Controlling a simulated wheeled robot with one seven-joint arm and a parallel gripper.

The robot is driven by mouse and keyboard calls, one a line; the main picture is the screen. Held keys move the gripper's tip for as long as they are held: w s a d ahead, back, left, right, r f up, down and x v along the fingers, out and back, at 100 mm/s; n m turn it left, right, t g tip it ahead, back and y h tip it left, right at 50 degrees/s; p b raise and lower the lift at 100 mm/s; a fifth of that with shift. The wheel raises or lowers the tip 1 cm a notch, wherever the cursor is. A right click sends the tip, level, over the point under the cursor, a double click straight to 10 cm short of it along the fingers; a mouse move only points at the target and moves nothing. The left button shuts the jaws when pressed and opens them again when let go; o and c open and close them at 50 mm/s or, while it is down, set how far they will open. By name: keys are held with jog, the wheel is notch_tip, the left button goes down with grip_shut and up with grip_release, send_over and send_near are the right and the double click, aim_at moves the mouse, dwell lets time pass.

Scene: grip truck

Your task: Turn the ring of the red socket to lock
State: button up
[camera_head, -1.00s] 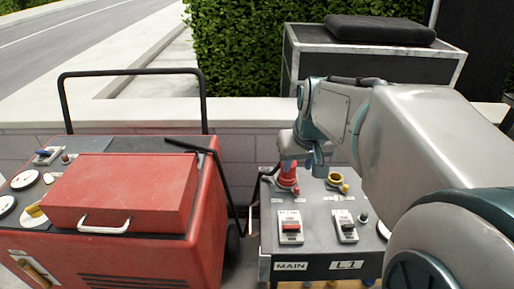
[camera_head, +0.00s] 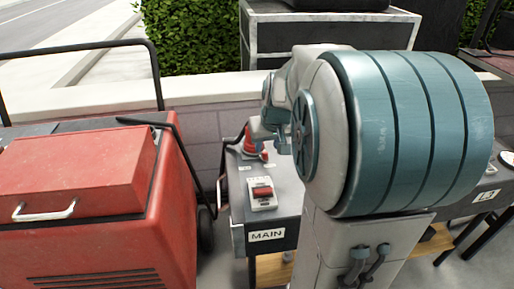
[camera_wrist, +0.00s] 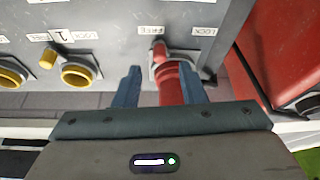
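The red socket (camera_head: 250,145) sits on the grey panel marked MAIN, beyond a breaker switch with a red toggle. In the wrist view its red ring (camera_wrist: 170,72) has a small tab that points toward the FREE label (camera_wrist: 152,30). The LOCK label (camera_wrist: 203,31) is to the right of it. My gripper (camera_wrist: 160,88) has its two fingers apart, one on each side of the red plug body. A gap shows on the left; the right finger is very near the red, and I cannot tell if it touches. In the head view my arm partly hides the gripper.
A yellow socket (camera_wrist: 78,72) with its own tab is left of the red one in the wrist view. A red machine (camera_head: 75,180) with a black handle stands left of the panel. A low wall (camera_head: 195,120) and a black case (camera_head: 325,38) are behind.

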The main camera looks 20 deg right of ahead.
aim_at(265, 153)
jog(key=b+x, duration=0.1)
jog(key=x, duration=0.3)
grip_shut()
